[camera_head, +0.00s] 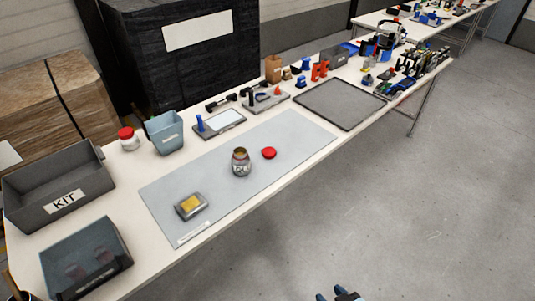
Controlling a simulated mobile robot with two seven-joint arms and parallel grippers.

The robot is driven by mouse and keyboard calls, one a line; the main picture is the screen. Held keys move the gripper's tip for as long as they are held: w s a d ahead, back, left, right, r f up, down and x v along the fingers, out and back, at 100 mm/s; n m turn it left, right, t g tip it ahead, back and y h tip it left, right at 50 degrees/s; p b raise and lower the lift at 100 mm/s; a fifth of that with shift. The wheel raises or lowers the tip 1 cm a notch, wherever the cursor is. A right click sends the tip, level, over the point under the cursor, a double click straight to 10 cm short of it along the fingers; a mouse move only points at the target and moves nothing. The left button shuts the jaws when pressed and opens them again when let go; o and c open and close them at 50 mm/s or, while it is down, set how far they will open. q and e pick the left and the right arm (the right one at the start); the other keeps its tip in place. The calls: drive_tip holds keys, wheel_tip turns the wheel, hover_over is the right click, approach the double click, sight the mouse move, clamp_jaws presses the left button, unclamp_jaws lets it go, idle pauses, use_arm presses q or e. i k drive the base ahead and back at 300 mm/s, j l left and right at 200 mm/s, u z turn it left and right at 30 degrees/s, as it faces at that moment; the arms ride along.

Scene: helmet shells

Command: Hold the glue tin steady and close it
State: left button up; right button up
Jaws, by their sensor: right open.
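The glue tin (241,164), a small rounded jar-like container with a pale label, stands upright on the grey-blue mat (295,135). Its top looks open and brownish. A round red lid (269,153) lies on the mat just right of the tin, apart from it. My right gripper (334,294) shows only in part at the bottom edge, its blue-tipped fingers apart and empty. It is away from the table, well below the tin in the picture. My left gripper is not in view.
A small grey case with a yellow top (191,205) lies on the mat's near left. A grey KIT bin (60,190), a dark clear-lidded box (87,262), a blue bin (165,132) and a red-capped jar (129,139) stand left. An empty dark tray (340,103) lies right.

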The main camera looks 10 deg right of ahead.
sight(240, 159)
drive_tip(key=i+l, duration=0.2)
drive_tip(key=l, duration=0.2)
drive_tip(key=i+l, duration=0.25)
drive_tip(key=l, duration=0.15)
drive_tip(key=i+l, duration=0.2)
drive_tip(key=l, duration=0.2)
drive_tip(key=i+l, duration=0.2)
drive_tip(key=l, duration=0.15)
drive_tip(key=u, duration=1.55)
